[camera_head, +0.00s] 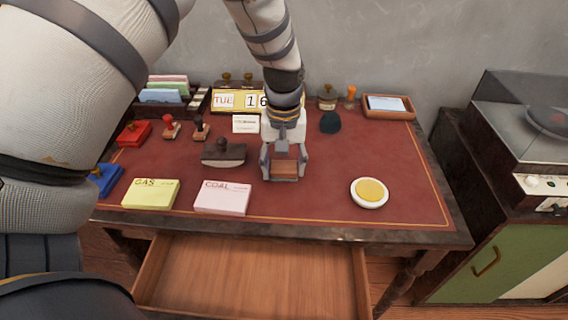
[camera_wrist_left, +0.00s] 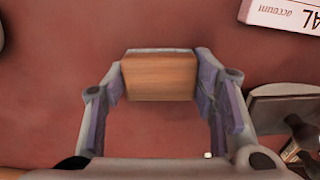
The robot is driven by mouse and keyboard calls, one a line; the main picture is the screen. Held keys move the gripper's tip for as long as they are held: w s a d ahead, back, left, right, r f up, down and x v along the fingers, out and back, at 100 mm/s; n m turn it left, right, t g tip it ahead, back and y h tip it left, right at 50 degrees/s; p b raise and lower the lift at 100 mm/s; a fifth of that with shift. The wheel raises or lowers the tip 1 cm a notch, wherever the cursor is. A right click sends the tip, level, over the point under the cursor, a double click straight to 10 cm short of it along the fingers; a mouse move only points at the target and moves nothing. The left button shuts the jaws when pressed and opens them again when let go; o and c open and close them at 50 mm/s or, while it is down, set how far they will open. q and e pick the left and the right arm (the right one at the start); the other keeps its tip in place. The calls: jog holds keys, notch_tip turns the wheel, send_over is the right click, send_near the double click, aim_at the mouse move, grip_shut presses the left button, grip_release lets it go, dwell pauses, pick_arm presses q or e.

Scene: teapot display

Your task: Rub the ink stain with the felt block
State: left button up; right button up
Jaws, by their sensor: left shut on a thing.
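My left gripper (camera_head: 285,168) is shut on the felt block (camera_head: 285,177), which has a brown wooden face. In the left wrist view the block (camera_wrist_left: 160,76) sits between the two fingertips (camera_wrist_left: 160,82). The gripper points down over the middle of the red desk top; I cannot tell whether the block touches it. A dark blue-black patch, which looks like the ink stain (camera_head: 330,122), lies behind and to the right of the gripper. Part of it shows at the lower left of the left wrist view (camera_wrist_left: 72,163). My right gripper is not in view.
A rocker blotter (camera_head: 224,153) stands close left of the gripper. The yellow GAS pad (camera_head: 151,194) and pink COAL pad (camera_head: 222,197) lie in front. A round white dish (camera_head: 369,193) stands right. Stamps and a calendar (camera_head: 237,101) line the back. An open drawer (camera_head: 250,280) sits below.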

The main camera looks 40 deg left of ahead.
pick_arm(q)
jog(key=shift+s+d, duration=0.2)
jog(key=shift+s, duration=0.15)
jog(key=shift+s+d+r, duration=0.15)
jog(key=shift+s+r, duration=0.05)
notch_tip(320, 180, up, 2)
jog(key=shift+r, duration=0.1)
jog(key=shift+w+r, duration=0.25)
jog(key=shift+r, duration=0.3)
jog(key=shift+s+r, duration=0.1)
jog(key=shift+r, duration=2.15)
